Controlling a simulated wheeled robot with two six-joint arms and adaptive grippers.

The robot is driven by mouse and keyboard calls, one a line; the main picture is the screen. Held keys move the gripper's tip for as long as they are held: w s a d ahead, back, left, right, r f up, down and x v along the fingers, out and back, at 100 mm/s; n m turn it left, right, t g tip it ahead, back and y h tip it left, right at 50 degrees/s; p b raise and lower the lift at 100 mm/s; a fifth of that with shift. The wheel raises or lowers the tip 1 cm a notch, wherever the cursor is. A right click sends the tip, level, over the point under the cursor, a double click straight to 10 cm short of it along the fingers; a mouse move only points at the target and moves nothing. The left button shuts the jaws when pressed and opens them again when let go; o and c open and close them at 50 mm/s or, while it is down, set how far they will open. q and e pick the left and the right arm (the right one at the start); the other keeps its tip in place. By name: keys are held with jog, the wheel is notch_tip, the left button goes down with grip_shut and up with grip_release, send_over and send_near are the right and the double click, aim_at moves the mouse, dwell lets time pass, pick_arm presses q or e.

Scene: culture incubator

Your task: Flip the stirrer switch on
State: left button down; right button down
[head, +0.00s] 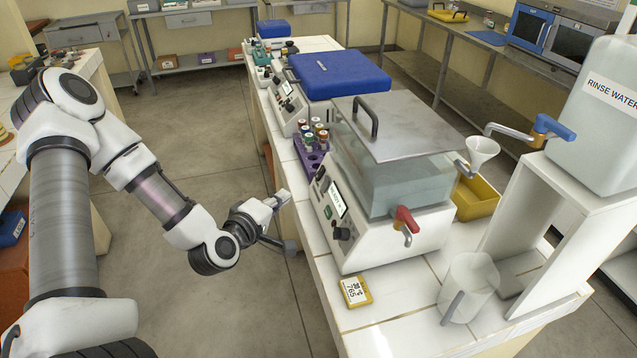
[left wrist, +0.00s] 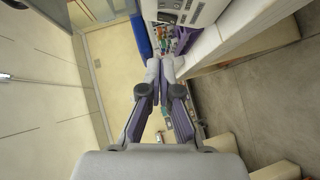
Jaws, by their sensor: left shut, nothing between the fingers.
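A white water bath unit (head: 390,230) stands on the tiled bench, with a clear tank and a grey lid on top. Its front panel has a lit display (head: 337,198), a green switch (head: 328,212) and a dark knob (head: 342,233). I cannot read which control is the stirrer switch. My left gripper (head: 283,197) is shut and empty, in front of the panel's left part and apart from it. In the left wrist view its fingertips (left wrist: 160,67) meet, and part of a white front panel (left wrist: 185,12) shows beyond them. My right gripper is not in view.
A purple rack (head: 311,160) of capped bottles stands left of the bath. A red-handled tap (head: 405,220) is on the bath's right front. The aisle floor (head: 230,130) is clear.

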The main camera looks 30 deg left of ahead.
pick_arm(q)
send_near(325, 178)
jog(key=w+a, duration=0.3)
jog(key=w+d, duration=0.1)
jog(key=w+d+f+p, duration=0.1)
jog(key=w, duration=0.1)
jog(key=shift+w+d+f, duration=0.1)
jog(key=shift+w+f, duration=0.05)
jog(key=shift+f, duration=0.1)
